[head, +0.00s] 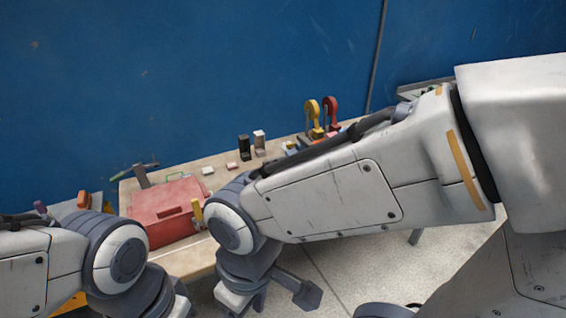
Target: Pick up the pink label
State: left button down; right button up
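A small flat pink piece (232,166), which looks like the pink label, lies on the workbench (190,262) between a small white piece (207,171) and a black block (244,147). My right gripper (268,296) hangs below its wrist in front of the bench edge, well nearer than the pink piece. Its fingers are seen at a poor angle, so its opening is unclear. My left gripper (168,306) is at the bottom edge, mostly hidden by its own wrist and cut off by the frame. Nothing is visibly held in either.
A red toolbox (165,212) stands on the bench left of the pink piece, with a hammer (141,174) behind it. Yellow (312,112) and red (331,110) clamps stand further right, partly behind my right arm. A blue wall (180,75) closes the back.

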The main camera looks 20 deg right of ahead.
aim_at(232, 165)
jog(key=z, duration=0.75)
jog(key=k, duration=1.2)
jog(key=z, duration=0.75)
jog(key=i, duration=1.45)
jog(key=u, duration=0.45)
jog(key=i, duration=0.85)
jog(key=u, duration=1.4)
jog(key=i, duration=0.75)
jog(key=u, duration=0.7)
